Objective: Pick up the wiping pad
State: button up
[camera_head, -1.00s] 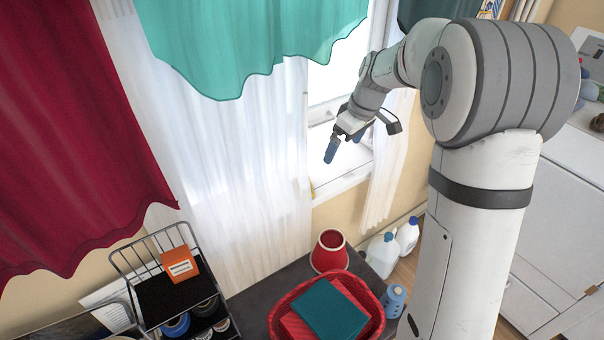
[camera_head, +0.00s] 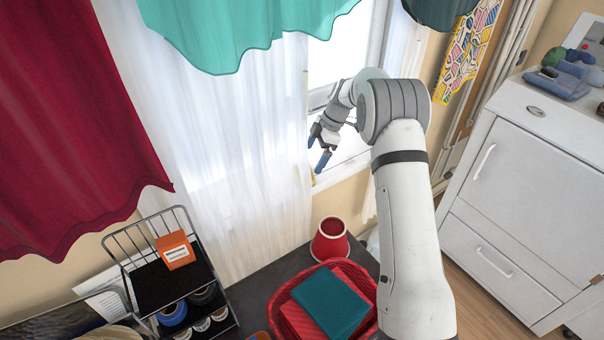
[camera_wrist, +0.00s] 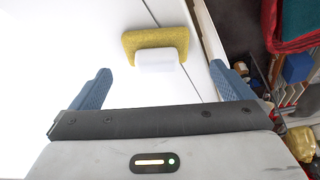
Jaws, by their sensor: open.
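The wiping pad (camera_wrist: 155,45), a yellow pad with a white block-shaped handle, lies on the white sill in the wrist view. It is ahead of my gripper (camera_wrist: 160,72), between the lines of the two blue fingers, and nothing holds it. In the head view a small yellow edge (camera_head: 313,178) shows at the sill's left end, likely the pad; the curtain seems to hide the rest. My gripper (camera_head: 318,148) is open and empty there, above the sill by the window.
The white sheer curtain (camera_head: 240,150) hangs just left of my gripper. Below are a red basket (camera_head: 275,305) with folded cloths, a red tapered pot (camera_head: 330,240) and a wire rack (camera_head: 135,255). A white cabinet (camera_head: 535,180) stands at the right.

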jog(key=x, duration=0.6)
jog(key=shift+w+a+f, duration=0.15)
jog(key=shift+w+f, duration=0.05)
jog(key=shift+f, duration=0.25)
jog(key=shift+c, duration=0.4)
jog(key=c, duration=0.8)
jog(key=shift+r, duration=0.1)
jog(key=shift+r, duration=0.45)
jog(key=r, duration=0.2)
jog(key=shift+s+d+r, duration=0.3)
jog(key=shift+s, duration=0.05)
jog(key=s+d, duration=0.3)
jog(key=s, duration=0.1)
jog(key=s+d+b, duration=0.1)
jog(key=s+d, duration=0.2)
jog(key=s, duration=0.2)
jog(key=s+d, duration=0.3)
jog(key=s, duration=0.2)
jog(key=shift+s+d, duration=0.1)
jog(key=shift+d, duration=0.25)
